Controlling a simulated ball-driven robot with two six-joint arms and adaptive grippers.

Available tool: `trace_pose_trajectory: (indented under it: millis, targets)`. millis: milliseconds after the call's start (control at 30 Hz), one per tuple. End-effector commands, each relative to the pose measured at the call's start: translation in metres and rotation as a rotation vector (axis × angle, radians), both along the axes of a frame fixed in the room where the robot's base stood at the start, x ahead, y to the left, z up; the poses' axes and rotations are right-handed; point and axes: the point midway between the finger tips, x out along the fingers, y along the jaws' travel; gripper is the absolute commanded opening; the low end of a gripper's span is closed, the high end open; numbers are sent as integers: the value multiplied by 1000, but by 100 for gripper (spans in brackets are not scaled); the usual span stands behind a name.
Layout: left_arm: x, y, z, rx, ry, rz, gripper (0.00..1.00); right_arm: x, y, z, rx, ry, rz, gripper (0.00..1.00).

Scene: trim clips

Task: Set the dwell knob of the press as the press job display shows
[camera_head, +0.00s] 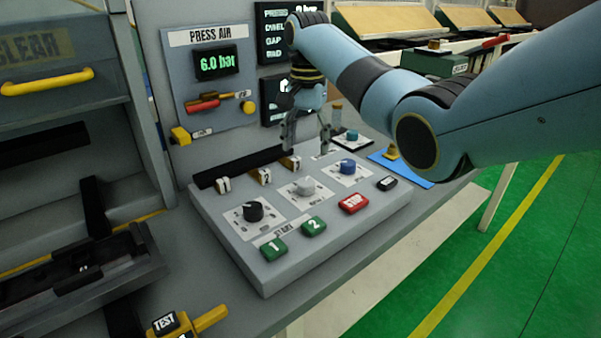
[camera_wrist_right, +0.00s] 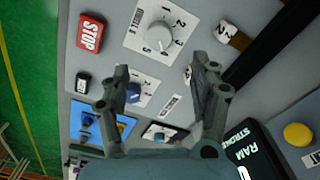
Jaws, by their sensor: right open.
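The press job display (camera_head: 271,33) is a dark screen on the back panel. Its rows, including one for dwell, are partly hidden by my right arm, so the dwell value cannot be read. The console carries a black knob (camera_head: 253,211), a grey knob (camera_head: 304,187) and a blue knob (camera_head: 347,166), each on a white dial plate. My right gripper (camera_head: 307,140) is open and empty, above the console's back edge near the blue knob (camera_wrist_right: 133,91).
Green start buttons (camera_head: 274,249) and a red stop button (camera_head: 354,203) sit along the console's front. A teal knob (camera_head: 352,135) and a blue mat (camera_head: 411,168) are to the right. A pressure display (camera_head: 217,62) reads 6.0 bar.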

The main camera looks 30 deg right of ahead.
Motion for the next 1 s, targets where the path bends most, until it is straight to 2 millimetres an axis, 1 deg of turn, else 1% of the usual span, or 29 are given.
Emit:
trace_pose_trajectory:
  millis: [100, 233, 367, 500, 600, 667, 867, 967, 1000]
  targets:
    - [-18, 0, 0, 1, 25, 1, 50, -1, 0, -21, 1, 4, 0, 63]
    - [-32, 0, -1, 0, 47, 2, 50, -1, 0, -49, 0, 4, 0, 63]
    - [-31, 0, -2, 0, 45, 1, 50, -2, 0, -72, 0, 4, 0, 63]
    - [-17, 0, -3, 1, 25, 1, 50, -1, 1, -89, 0, 1, 0, 63]
    - [-7, 0, -3, 0, 10, 0, 50, 0, 0, -94, 0, 0, 0, 63]
    - [-5, 0, -2, 0, 5, -1, 50, 0, 0, -95, 0, -1, 1, 63]
    - [-7, 0, -3, 0, 10, 0, 50, 0, 0, -95, 0, -1, 1, 63]
    - [-12, 0, -3, 0, 16, 0, 50, 0, 0, -95, -1, -1, 0, 52]
    - [-13, 0, -3, 1, 18, 0, 50, 0, 0, -95, 0, 0, 0, 47]
